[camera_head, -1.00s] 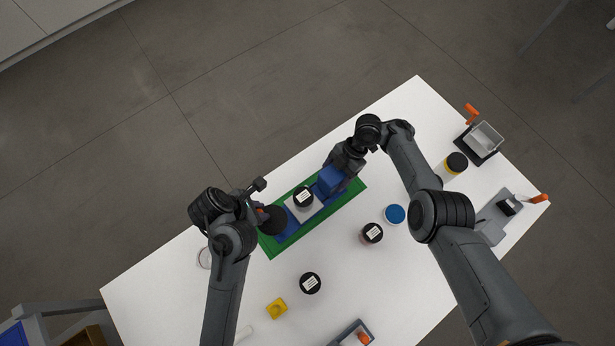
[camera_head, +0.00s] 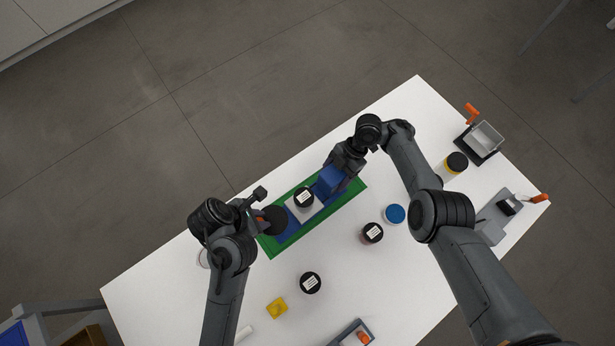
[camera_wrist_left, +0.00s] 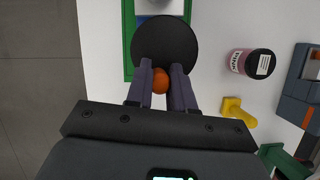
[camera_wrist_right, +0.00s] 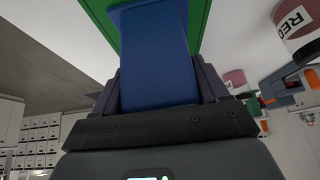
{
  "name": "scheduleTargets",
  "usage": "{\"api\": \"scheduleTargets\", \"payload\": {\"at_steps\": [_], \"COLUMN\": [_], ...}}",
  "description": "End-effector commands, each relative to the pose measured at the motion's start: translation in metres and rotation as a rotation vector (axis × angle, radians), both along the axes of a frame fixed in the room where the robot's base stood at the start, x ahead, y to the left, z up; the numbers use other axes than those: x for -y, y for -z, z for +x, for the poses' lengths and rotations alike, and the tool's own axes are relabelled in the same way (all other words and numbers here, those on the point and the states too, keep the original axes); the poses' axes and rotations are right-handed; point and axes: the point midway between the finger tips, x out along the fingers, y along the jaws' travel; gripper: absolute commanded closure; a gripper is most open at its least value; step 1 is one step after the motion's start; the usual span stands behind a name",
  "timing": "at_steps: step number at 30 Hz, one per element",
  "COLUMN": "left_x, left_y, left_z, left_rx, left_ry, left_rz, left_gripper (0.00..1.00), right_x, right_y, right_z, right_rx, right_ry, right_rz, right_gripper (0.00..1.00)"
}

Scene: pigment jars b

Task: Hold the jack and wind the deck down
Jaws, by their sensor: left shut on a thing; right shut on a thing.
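The jack is a blue body (camera_head: 291,228) standing on a green mat (camera_head: 269,250), with a pale deck (camera_head: 318,208) on it. A black-lidded jar (camera_head: 304,197) stands on the deck. A black round wheel (camera_head: 273,220) is at the jack's left end. My left gripper (camera_head: 260,217) is shut on the wheel's orange knob, which shows between its fingers in the left wrist view (camera_wrist_left: 160,81). My right gripper (camera_head: 340,172) is shut on the upright blue block (camera_head: 328,181) at the jack's other end; the block fills its jaws in the right wrist view (camera_wrist_right: 155,60).
A black-lidded jar (camera_head: 372,233), a blue disc (camera_head: 395,214) and another black-lidded jar (camera_head: 310,283) stand in front of the jack. A yellow piece (camera_head: 277,308) lies nearer. A yellow jar (camera_head: 455,163) and orange-handled devices (camera_head: 482,140) are at the right.

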Motion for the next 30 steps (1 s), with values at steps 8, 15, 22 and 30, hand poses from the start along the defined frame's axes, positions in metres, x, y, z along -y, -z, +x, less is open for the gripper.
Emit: {"api": "scheduleTargets", "payload": {"at_steps": [8,15,22,30], "left_x": [0.001,0.0,-0.008,-0.02], "left_y": [0.0,-0.001,-0.02,-0.055], "left_z": [0.0,0.0,-0.002,-0.009], "left_rx": [0.0,0.001,0.005,0.004], "left_ry": [0.001,0.001,0.002,0.002], "left_rz": [-0.001,-0.001,0.003,0.0], "left_gripper": [0.52,0.52,0.52,0.52], "right_x": [0.001,0.001,0.001,0.001], "right_y": [0.003,0.003,0.003,0.003], "right_z": [-0.002,-0.002,-0.002,-0.002], "right_rx": [-0.008,-0.007,-0.006,-0.006], "right_ry": [0.005,0.004,0.003,0.002], "right_rz": [-0.005,-0.004,-0.004,-0.003], "right_gripper": [0.73,0.73,0.73,0.73]}}
